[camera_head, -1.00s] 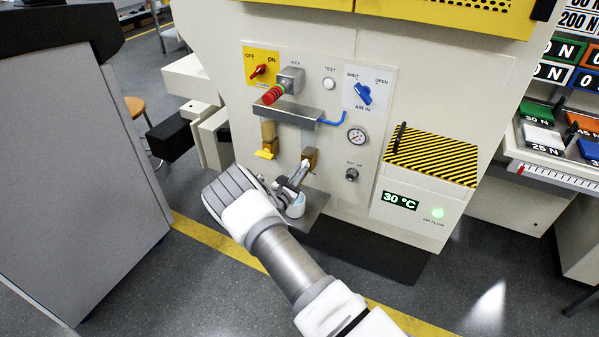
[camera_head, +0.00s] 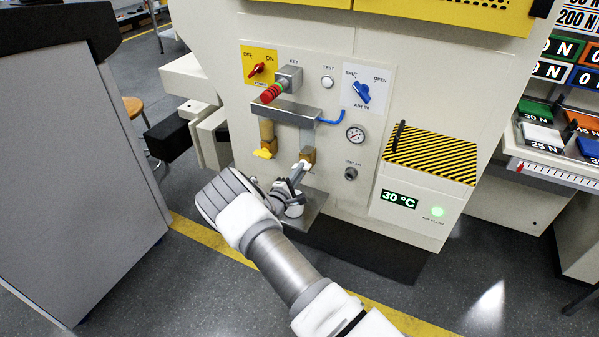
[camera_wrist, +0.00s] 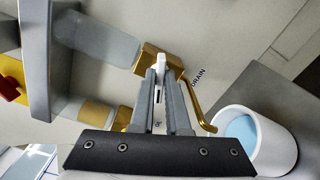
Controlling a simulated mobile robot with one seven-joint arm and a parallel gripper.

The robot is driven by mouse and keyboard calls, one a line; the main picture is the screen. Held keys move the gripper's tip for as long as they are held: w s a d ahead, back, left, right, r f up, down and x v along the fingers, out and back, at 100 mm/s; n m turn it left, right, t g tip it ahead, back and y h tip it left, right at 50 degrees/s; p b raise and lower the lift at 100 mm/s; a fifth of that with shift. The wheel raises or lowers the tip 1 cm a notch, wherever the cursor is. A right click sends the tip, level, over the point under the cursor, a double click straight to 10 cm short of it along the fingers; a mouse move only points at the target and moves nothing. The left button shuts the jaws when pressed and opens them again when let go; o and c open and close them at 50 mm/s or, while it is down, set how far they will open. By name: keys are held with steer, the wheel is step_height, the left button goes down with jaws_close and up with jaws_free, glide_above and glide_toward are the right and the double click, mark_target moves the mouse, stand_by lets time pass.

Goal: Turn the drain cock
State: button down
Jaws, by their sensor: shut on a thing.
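The drain cock (camera_head: 308,156) is a brass valve low on the cream machine panel, under a clear bowl. It also shows in the wrist view (camera_wrist: 152,60), with the word DRAIN beside it and a bent brass spout (camera_wrist: 197,104). My gripper (camera_wrist: 161,74) is shut on the cock's small pale handle (camera_wrist: 160,61), whose tip shows between the fingertips. In the head view my gripper (camera_head: 298,178) reaches the cock from below left, and its fingers partly hide the handle. A white cup (camera_wrist: 259,150) with pale blue inside stands by the spout's end.
A gauge (camera_head: 356,134) and blue AIR IN knob (camera_head: 362,93) are to the right. Open floor lies in front.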

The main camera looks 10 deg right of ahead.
steer(key=shift+f+m, duration=0.15)
steer(key=shift+m, duration=1.75)
steer(key=c, duration=0.9)
jaws_free()
steer(key=shift+a, duration=0.1)
steer(key=p+v, duration=0.4)
steer(key=v, duration=1.3)
steer(key=shift+s, duration=0.15)
